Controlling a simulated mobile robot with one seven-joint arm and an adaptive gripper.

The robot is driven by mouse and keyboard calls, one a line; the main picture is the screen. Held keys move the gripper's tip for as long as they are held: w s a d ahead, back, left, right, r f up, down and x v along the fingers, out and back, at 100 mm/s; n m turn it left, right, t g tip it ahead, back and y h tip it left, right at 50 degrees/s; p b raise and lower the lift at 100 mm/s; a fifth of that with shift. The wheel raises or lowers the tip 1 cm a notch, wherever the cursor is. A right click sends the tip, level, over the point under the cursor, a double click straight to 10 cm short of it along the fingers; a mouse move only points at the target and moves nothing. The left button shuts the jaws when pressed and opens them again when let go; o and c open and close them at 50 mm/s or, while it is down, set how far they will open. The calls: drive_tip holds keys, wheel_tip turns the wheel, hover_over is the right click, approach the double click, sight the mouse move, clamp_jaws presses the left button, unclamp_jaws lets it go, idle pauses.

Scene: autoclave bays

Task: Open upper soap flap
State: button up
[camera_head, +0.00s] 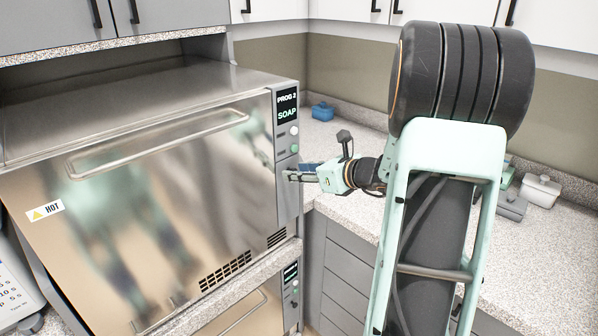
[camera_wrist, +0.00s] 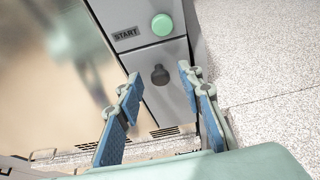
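The upper autoclave (camera_head: 150,150) has a narrow grey control column on its right side. The upper soap flap (camera_head: 288,205) is the lower panel of that column and looks shut, flush with the column. In the wrist view the flap (camera_wrist: 166,107) carries a small dark round knob (camera_wrist: 160,75). My gripper (camera_head: 290,175) is in front of the flap at the column. In the wrist view my gripper (camera_wrist: 159,77) is open, with one blue-padded finger on each side of the knob and gaps visible. Whether the fingertips touch the flap I cannot tell.
Above the flap sit a green button (camera_wrist: 162,25) and a START label (camera_wrist: 125,33). A display (camera_head: 287,105) reads PROG 2 SOAP. A lower autoclave (camera_head: 245,312) is beneath. The speckled counter (camera_head: 345,140) to the right holds a blue container (camera_head: 322,111) and a white one (camera_head: 541,190).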

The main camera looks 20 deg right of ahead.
drive_tip(key=shift+w, duration=0.1)
clamp_jaws()
drive_tip(key=shift+f+b, duration=0.2)
drive_tip(key=shift+b, duration=0.15)
